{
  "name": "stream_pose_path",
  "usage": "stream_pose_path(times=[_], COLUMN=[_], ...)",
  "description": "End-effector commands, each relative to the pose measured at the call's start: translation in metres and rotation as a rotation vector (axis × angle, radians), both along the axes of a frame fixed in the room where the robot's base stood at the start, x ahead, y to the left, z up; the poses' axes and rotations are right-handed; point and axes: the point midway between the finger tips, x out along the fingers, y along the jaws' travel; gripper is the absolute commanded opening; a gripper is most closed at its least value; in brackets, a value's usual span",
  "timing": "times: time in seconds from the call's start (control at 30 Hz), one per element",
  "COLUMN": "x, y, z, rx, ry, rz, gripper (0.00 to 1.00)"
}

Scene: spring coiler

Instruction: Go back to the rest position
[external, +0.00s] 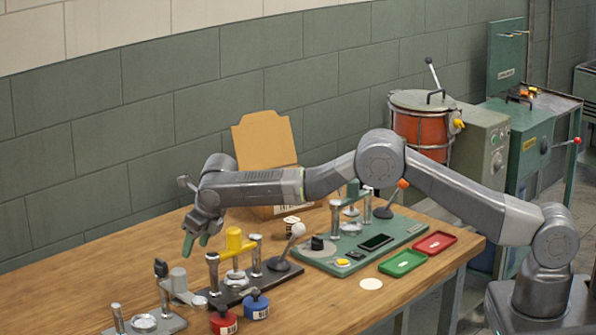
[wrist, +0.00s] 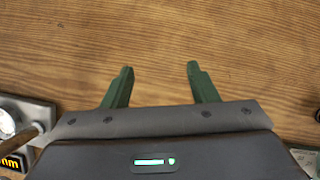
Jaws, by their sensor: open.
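My gripper (external: 195,243) hangs at the end of my outstretched arm, above the left back part of the wooden table (external: 60,290). Its green fingers point down. In the wrist view the two fingers of my gripper (wrist: 160,85) stand well apart with only bare wood between and beyond them. It is open and holds nothing. In the external view it is behind and left of the dark-based fixture with the yellow block (external: 234,240), apart from it.
A grey fixture (external: 145,323) stands at the front left, with red (external: 223,320) and blue (external: 256,305) containers near it. A green-based fixture (external: 345,262), green tray (external: 402,263), red tray (external: 435,243) and open cardboard box (external: 265,140) are to the right. Table left of my gripper is clear.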

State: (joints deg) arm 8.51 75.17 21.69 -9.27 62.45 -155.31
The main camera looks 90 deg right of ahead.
Motion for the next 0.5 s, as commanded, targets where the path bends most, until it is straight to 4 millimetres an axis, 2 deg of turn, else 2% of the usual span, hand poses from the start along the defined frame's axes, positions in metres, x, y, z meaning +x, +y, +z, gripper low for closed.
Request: stream_pose_path(times=[0.2, 0.5], x=[0.000, 0.000], y=[0.000, 0.000], z=[-0.030, -0.041], rx=[0.001, 0.000], ry=[0.002, -0.001], rz=[-0.001, -0.001], gripper=[0.53, 0.53])
